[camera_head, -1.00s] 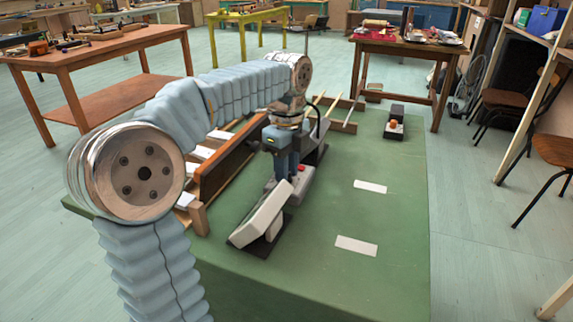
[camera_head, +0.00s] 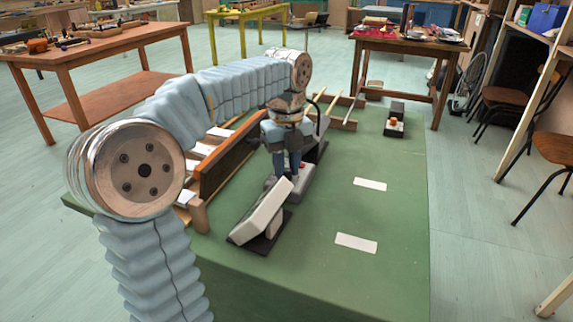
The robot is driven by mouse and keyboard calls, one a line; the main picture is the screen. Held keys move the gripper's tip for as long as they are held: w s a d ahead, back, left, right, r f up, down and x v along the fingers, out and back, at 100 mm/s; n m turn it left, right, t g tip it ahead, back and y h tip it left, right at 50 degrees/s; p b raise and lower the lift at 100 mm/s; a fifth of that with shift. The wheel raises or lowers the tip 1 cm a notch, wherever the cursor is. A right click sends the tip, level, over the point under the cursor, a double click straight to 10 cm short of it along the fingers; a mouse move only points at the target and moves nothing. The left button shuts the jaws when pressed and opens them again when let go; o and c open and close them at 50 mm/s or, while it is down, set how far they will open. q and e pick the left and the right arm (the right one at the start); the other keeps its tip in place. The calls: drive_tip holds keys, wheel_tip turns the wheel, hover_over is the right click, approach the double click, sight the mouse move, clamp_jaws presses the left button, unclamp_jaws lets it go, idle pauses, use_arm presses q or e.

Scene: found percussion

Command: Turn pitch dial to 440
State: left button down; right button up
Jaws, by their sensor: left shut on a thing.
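I cannot read any dial setting. My right gripper is not in view.
A pale slanted block (camera_head: 262,211) on a dark base stands just in front of the box. A long wooden frame (camera_head: 228,160) runs along the left. White cards (camera_head: 356,243) lie flat at right. A dark box with an orange knob (camera_head: 394,122) stands farther back.

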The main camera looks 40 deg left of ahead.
sight(287, 170)
use_arm(q)
drive_tip(key=c, duration=0.9)
unclamp_jaws()
wheel_tip(287, 170, up, 14)
drive_tip(key=shift+f, duration=0.1)
